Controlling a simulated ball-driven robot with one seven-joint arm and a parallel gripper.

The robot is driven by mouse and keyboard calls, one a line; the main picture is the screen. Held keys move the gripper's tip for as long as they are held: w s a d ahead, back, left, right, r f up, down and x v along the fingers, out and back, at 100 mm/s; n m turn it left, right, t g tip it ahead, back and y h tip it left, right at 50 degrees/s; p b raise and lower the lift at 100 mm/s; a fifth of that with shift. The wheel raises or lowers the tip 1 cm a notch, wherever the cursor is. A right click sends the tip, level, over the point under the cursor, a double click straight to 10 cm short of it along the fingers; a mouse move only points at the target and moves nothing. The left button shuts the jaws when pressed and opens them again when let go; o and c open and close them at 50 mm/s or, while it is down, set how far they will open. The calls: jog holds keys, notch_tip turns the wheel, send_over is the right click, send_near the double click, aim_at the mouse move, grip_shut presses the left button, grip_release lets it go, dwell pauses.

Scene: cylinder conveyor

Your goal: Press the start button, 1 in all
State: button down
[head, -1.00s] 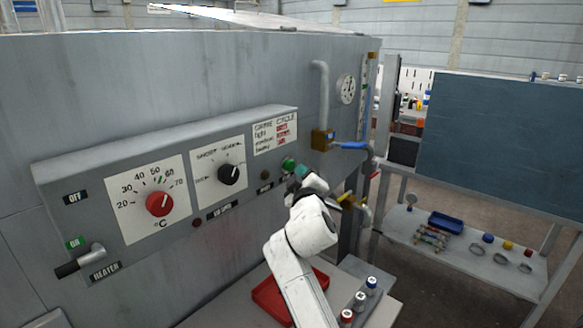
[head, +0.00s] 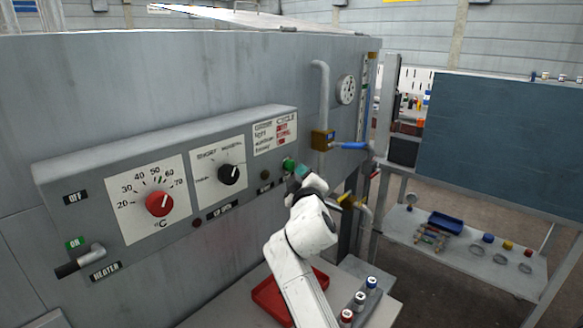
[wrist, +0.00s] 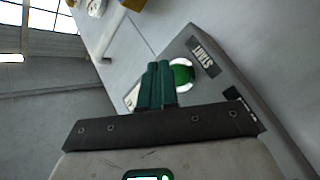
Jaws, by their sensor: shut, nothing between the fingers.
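The green start button (head: 289,165) sits at the right end of the grey control panel (head: 100,160), in the head view. In the wrist view the start button (wrist: 182,74) is a green disc with a pale ring, beside a dark label reading START (wrist: 202,57). My gripper (head: 301,171) is at the panel's right end, just right of the button. In the wrist view my gripper (wrist: 158,72) shows dark green fingers shut together, empty, with the tips beside the button and partly overlapping its edge in the picture. I cannot tell whether they touch it.
The panel also carries a red temperature knob (head: 160,203), a black knob (head: 229,174) and a heater lever (head: 82,261). A pipe with a blue-handled valve (head: 350,145) is to the right. Below are a red tray (head: 268,297) and several capped bottles (head: 360,300).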

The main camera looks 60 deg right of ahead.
jog(key=shift+w, duration=0.15)
jog(key=shift+w+d, duration=0.1)
jog(key=shift+w, duration=0.15)
jog(key=shift+w+d+b, duration=0.1)
jog(key=shift+w+b, duration=0.35)
dwell(0.9)
dwell(0.3)
jog(key=shift+s+a+p, duration=0.2)
jog(key=shift+s+p, duration=0.2)
jog(key=shift+s, duration=0.45)
jog(key=s+p, duration=0.1)
jog(key=s, duration=0.1)
jog(key=s+a+p, duration=0.1)
jog(key=s, duration=0.2)
jog(key=shift+a, duration=0.1)
dwell(1.0)
